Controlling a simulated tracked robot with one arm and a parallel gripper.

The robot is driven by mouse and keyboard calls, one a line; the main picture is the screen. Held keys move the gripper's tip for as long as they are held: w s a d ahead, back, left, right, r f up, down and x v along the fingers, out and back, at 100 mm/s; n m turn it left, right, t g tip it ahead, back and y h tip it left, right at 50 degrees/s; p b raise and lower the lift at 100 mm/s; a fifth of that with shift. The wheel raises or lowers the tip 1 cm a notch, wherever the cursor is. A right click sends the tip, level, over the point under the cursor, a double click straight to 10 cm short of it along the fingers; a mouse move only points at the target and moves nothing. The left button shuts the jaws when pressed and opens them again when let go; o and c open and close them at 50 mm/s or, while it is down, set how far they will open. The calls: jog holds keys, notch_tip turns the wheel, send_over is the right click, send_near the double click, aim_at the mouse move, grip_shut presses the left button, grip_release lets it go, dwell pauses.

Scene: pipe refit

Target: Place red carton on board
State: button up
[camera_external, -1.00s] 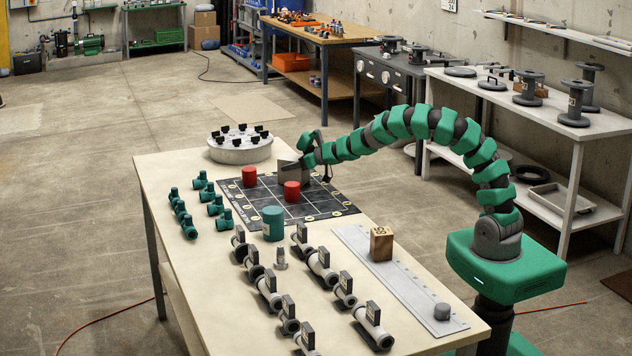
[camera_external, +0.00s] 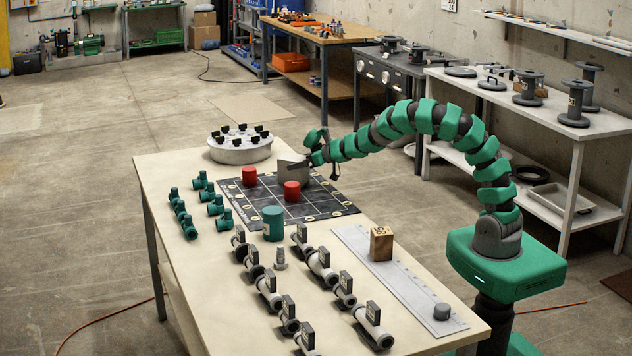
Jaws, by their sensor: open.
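The black board (camera_external: 325,207) with a light grid and round marks lies flat on the table. One red carton (camera_external: 249,176), a small cylinder, stands at the board's far left part. A second red carton (camera_external: 292,191) stands nearer its middle.
A teal cylinder (camera_external: 273,223) stands at the board's near edge. Green fittings (camera_external: 214,205) stand left of the board. Grey valves (camera_external: 321,266) fill the near table. A wooden block (camera_external: 381,244) sits on a pale strip. A round grey holder (camera_external: 240,147) stands at the back.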

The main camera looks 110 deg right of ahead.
jog(key=p+v, duration=0.1)
jog(key=v, duration=0.8)
jog(key=shift+p, duration=0.3)
jog(key=w+a+r+n+t, duration=0.1)
jog(key=w+a+r, duration=0.65)
jog(key=r, duration=0.25)
jog(key=w+a+r+n+t, duration=0.1)
jog(key=w+a+r, duration=0.6)
jog(key=r, duration=0.4)
jog(key=a+r+n+t+y, duration=0.1)
jog(key=a+r, duration=0.6)
jog(key=a, duration=0.2)
jog(key=a+r+n+t+y, duration=0.1)
jog(key=a+r+t, duration=0.1)
jog(key=a+r, duration=0.55)
jog(key=s+a+r+n+y, duration=0.1)
jog(key=s+a+r+y, duration=0.1)
jog(key=a, duration=0.5)
jog(key=s+a+r+n+y, duration=0.2)
jog(key=s+a+r+y, duration=0.1)
jog(key=a, duration=0.5)
jog(key=s+a+r+n+y, duration=0.2)
jog(key=s+a+r, duration=0.2)
jog(key=a, duration=0.3)
jog(key=shift+s+a+r+t+y, duration=0.3)
jog(key=shift+r+t, duration=0.1)
jog(key=shift+r, duration=0.25)
